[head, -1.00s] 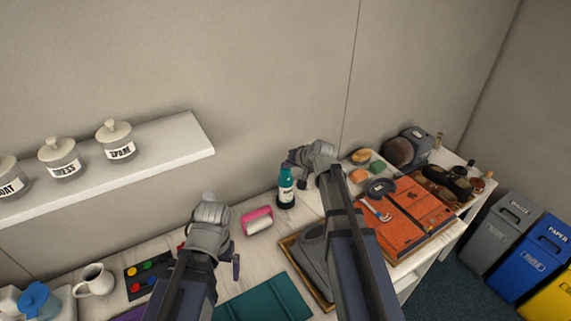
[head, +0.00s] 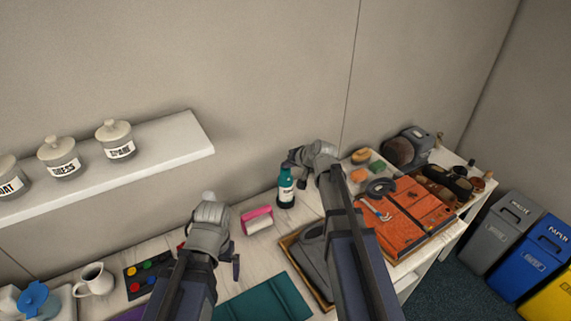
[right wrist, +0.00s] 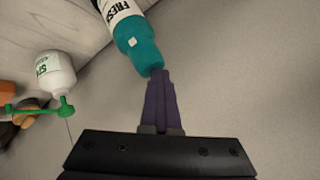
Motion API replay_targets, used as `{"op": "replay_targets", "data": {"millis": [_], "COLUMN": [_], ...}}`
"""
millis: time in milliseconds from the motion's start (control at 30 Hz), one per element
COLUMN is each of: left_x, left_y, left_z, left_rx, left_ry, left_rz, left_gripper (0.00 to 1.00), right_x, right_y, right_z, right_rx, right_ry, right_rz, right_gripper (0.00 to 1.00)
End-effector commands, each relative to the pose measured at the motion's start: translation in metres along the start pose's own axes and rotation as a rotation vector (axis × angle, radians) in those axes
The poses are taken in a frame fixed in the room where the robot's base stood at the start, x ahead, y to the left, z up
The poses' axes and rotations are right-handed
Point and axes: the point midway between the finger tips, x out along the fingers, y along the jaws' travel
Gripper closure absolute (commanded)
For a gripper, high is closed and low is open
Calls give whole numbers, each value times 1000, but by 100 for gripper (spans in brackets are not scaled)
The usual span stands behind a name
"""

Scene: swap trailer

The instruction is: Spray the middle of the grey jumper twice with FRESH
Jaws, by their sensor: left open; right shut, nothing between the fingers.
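The FRESH bottle (head: 286,188), teal and black with a white label, stands upright on the table near the wall. Its label and teal top also show in the right wrist view (right wrist: 138,45). My right gripper (head: 291,162) is at the bottle's top; its purple fingers (right wrist: 158,78) are shut and empty, their tips at the top's end. Contact is hard to judge. The grey jumper (head: 313,256) lies folded in a wood-rimmed tray (head: 290,245), partly hidden by my right arm. My left gripper (head: 236,264) is open and empty, left of the tray, its fingers barely visible.
A teal folded cloth (head: 265,302) is in front. In the right wrist view, a white bottle with a green nozzle (right wrist: 55,75) stands nearby.

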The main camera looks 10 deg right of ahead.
Motion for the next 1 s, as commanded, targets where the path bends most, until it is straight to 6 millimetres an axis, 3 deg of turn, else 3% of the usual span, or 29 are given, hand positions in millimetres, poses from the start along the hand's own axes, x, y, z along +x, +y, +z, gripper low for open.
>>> {"op": "replay_targets", "data": {"millis": [233, 1000], "left_x": [10, 3], "left_y": [1, 0], "left_z": [-1, 0], "left_rx": [0, 0], "left_ry": [0, 0], "left_rz": [0, 0], "left_gripper": [0, 0], "right_x": [9, 5], "right_y": [5, 1], "right_z": [5, -1], "right_rx": [-4, -4], "right_ry": [-7, -6], "right_rz": [3, 4], "right_gripper": [100, 100]}}
